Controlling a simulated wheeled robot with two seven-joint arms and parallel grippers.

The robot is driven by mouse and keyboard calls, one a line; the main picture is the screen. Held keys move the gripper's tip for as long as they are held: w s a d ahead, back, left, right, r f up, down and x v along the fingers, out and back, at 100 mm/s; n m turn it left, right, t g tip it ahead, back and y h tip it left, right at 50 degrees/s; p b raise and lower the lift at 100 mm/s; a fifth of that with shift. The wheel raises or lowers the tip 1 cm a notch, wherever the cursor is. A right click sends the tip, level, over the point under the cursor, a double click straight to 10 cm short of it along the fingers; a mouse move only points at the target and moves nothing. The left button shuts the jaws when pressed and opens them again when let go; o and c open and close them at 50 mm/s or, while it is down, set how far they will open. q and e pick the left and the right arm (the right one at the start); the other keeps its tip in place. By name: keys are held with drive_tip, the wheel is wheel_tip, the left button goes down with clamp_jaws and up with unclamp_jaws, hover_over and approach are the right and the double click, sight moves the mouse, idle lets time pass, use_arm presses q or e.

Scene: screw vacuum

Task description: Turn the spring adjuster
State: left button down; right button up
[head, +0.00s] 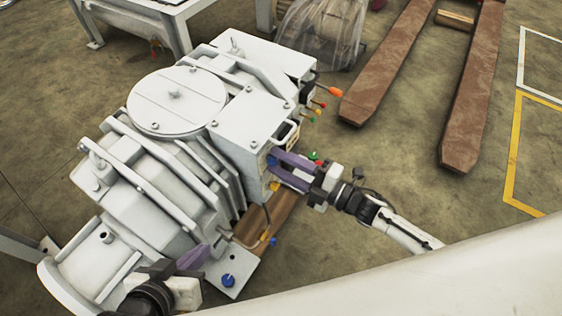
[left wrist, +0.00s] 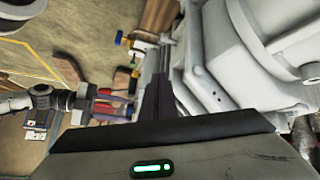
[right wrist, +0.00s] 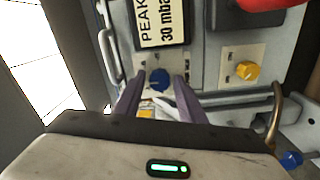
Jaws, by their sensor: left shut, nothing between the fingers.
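I cannot tell for sure which knob is the spring adjuster. On the side panel of the large white vacuum unit (head: 150,170), a blue knob (right wrist: 160,78) shows between the purple fingers of my right gripper (right wrist: 155,85). I cannot tell whether they touch it. My right gripper (head: 275,165) is open and reaches to the panel in the head view. A yellow knob (right wrist: 246,70) is on a plate to its right. My left gripper (head: 206,254) is shut and empty near the unit's front corner, close to a blue knob (head: 228,281) on a light base plate.
Another blue knob (head: 273,241) is by a wooden beam (head: 285,208) under the unit. An orange-tipped lever (head: 334,91) and small coloured knobs stick out of the panel. Two brown beams (head: 395,60) lie on the floor to the right.

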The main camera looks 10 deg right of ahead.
use_arm(q)
drive_tip(key=shift+r, duration=0.15)
use_arm(e)
drive_tip(key=shift+o, duration=0.4)
use_arm(q)
drive_tip(key=shift+w, duration=0.1)
use_arm(e)
drive_tip(key=shift+s+d, duration=0.25)
use_arm(q)
drive_tip(key=shift+s+a+r+n+t+p, duration=0.3)
drive_tip(key=shift+a+r+t+p, duration=0.2)
drive_tip(key=shift+p, duration=0.45)
use_arm(e)
drive_tip(key=v, duration=0.9)
drive_tip(key=shift+s+d, duration=0.2)
drive_tip(key=shift+s, duration=0.05)
